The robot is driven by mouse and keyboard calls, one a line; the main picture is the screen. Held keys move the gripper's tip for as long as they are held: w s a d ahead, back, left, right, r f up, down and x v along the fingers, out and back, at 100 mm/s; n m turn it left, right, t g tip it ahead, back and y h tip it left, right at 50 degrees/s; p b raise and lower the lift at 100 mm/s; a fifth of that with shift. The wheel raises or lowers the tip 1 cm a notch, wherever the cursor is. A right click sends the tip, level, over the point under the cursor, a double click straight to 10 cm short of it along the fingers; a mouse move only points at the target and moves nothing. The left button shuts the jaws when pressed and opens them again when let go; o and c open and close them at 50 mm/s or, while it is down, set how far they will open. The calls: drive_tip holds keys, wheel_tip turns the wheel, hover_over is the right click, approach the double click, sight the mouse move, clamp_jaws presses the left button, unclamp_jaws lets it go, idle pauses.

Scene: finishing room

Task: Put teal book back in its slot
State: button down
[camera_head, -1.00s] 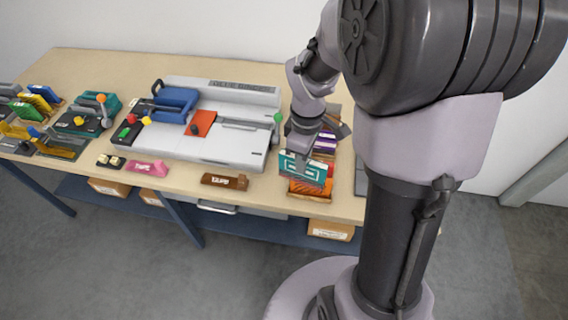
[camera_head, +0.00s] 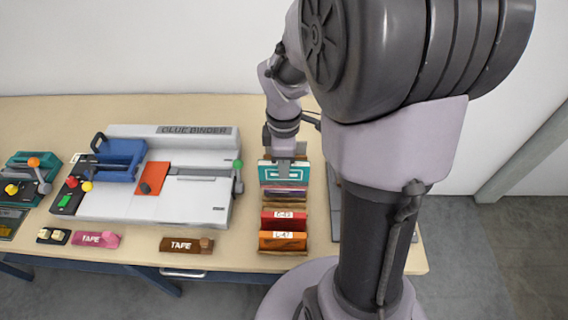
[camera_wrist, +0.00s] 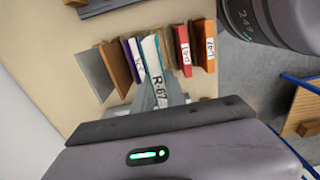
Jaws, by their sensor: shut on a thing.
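The teal book (camera_head: 284,174) has a white frame mark on its cover and is upright in the head view. My gripper (camera_head: 285,154) is shut on it from above. In the wrist view, the teal book (camera_wrist: 151,58) shows a pale spine labelled R-67 between my fingers (camera_wrist: 160,98). The wooden book rack (camera_head: 284,252) stands on the bench under it. The teal book is over the rack's back half, close to a purple book (camera_wrist: 133,50). The fingers hide part of it, and I cannot tell whether its lower edge is inside a slot.
A red book (camera_head: 284,220) and an orange book (camera_head: 283,241) stand in the rack's front part. The glue binder (camera_head: 205,157) is to the left. A brown tape block (camera_head: 187,245) and a pink tape block (camera_head: 96,239) lie at the bench's front edge.

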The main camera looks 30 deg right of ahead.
sight(284, 187)
drive_tip(key=f+b, duration=0.1)
drive_tip(key=f, duration=0.1)
drive_tip(key=f+b, duration=0.3)
drive_tip(key=f, duration=0.1)
drive_tip(key=shift+s+a+f+b, duration=0.25)
drive_tip(key=shift+s+f+b, duration=0.1)
drive_tip(key=shift+f+b, duration=0.05)
drive_tip(key=shift+w+d+f+b, duration=0.15)
drive_tip(key=shift+f+b, duration=0.15)
drive_tip(key=shift+f, duration=0.1)
drive_tip(key=shift+f+b, duration=0.3)
wheel_tip(284, 187, down, 5)
drive_tip(key=b, duration=0.4)
drive_tip(key=shift+r, duration=0.25)
drive_tip(key=shift+f+b, duration=0.35)
drive_tip(key=shift+f, duration=0.35)
drive_tip(key=c, duration=1.6)
unclamp_jaws()
drive_tip(key=shift+c, duration=0.2)
